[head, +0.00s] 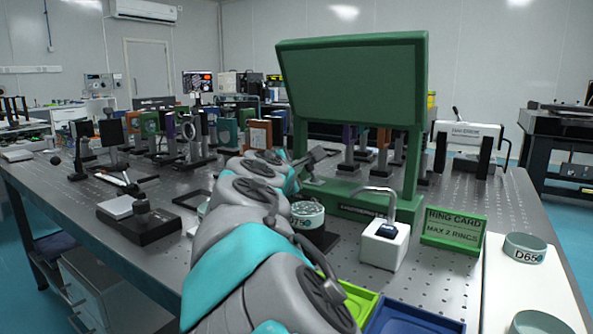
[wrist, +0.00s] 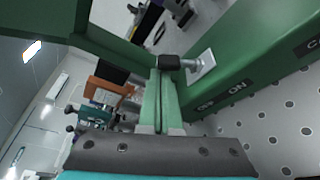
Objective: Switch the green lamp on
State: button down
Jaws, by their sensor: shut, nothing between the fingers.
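The green lamp (head: 352,75) stands on the table, with a wide slanted hood on two posts above a green base (head: 345,205). No glow shows under the hood; its underside is hidden. In the wrist view, a lever with a black knob (wrist: 169,62) sticks out of a pale switch plate (wrist: 203,65) on the green base, beside OFF and ON labels (wrist: 237,88). My gripper (wrist: 160,73) is shut and empty, its fingertips right by the knob. I cannot tell whether they touch, or which label the lever leans towards.
Optical mounts (head: 190,130) crowd the table behind. Some bare perforated table lies at the left front.

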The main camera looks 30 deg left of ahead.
jog(key=shift+d+m+t+b, duration=0.2)
jog(key=shift+m+t+b, duration=0.1)
jog(key=shift+m+b, duration=0.55)
jog(key=shift+d+r+m+y+b, duration=0.15)
jog(key=shift+d+m+y+b, duration=0.1)
jog(key=shift+m+y+b, duration=0.2)
jog(key=shift+d+r+p, duration=0.3)
jog(key=shift+r, duration=0.15)
jog(key=shift+s+d+p, duration=0.1)
jog(key=shift+d+p, duration=0.25)
jog(key=shift+p, duration=0.1)
